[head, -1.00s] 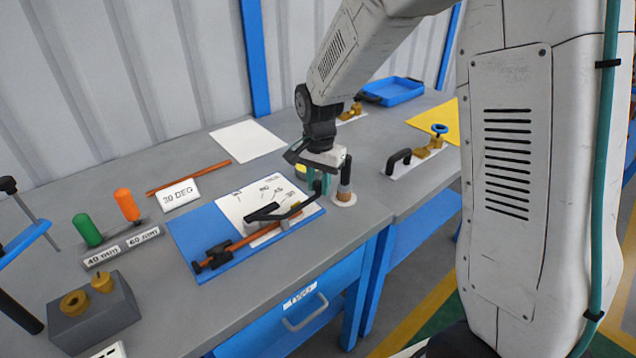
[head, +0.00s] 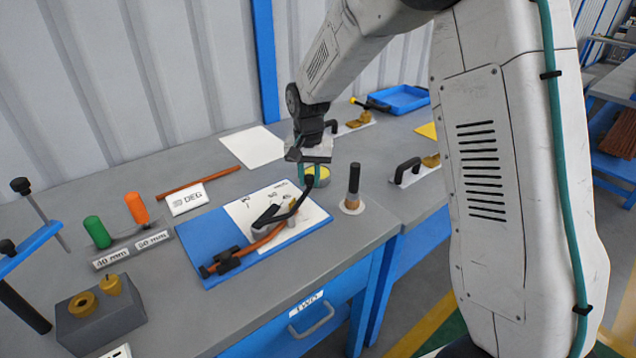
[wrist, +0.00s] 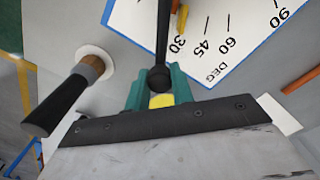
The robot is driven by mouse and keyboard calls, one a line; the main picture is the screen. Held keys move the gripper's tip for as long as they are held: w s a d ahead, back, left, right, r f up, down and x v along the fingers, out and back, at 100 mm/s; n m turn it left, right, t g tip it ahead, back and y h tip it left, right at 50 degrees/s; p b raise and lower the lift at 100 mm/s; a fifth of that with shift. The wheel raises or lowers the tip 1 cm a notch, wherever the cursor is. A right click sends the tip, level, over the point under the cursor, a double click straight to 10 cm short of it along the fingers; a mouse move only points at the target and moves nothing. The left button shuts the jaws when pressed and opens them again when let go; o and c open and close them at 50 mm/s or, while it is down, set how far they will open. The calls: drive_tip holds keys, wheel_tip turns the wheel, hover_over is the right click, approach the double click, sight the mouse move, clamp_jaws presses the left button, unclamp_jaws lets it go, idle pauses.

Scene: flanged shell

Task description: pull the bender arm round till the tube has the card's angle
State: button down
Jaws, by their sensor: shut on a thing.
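The bender stands on a blue board (head: 205,240) with a white angle scale (head: 315,214). A copper-coloured tube (head: 262,241) lies along it, held by a black clamp (head: 228,261). My gripper (head: 308,178) is shut on the end of the black bender arm (head: 298,200). In the wrist view the arm's round black knob (wrist: 160,78) sits between the teal fingers (wrist: 161,95). A yellow-orange tip (wrist: 182,20) shows beside the arm near the 30 mark. The tube's bend is partly hidden by the arm. The white card (head: 187,199) reads 30 DEG.
A black-handled upright tool (head: 353,185) on a round white base stands close right of the gripper. A yellow round thing (head: 320,176) is behind the fingers. Green (head: 97,231) and orange (head: 136,207) handles stand left. A loose copper rod (head: 198,182) lies behind the card.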

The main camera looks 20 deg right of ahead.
drive_tip(key=shift+w+a+n, duration=0.45)
drive_tip(key=shift+w+n, duration=0.1)
drive_tip(key=shift+w, duration=0.1)
drive_tip(key=shift+w+a+n, duration=0.45)
drive_tip(key=shift+w+n, duration=0.1)
drive_tip(key=shift+w, duration=0.1)
drive_tip(key=c, duration=1.2)
unclamp_jaws()
drive_tip(key=shift+r, duration=0.1)
wheel_tip(320, 180, up, 8)
drive_tip(key=shift+s, duration=0.1)
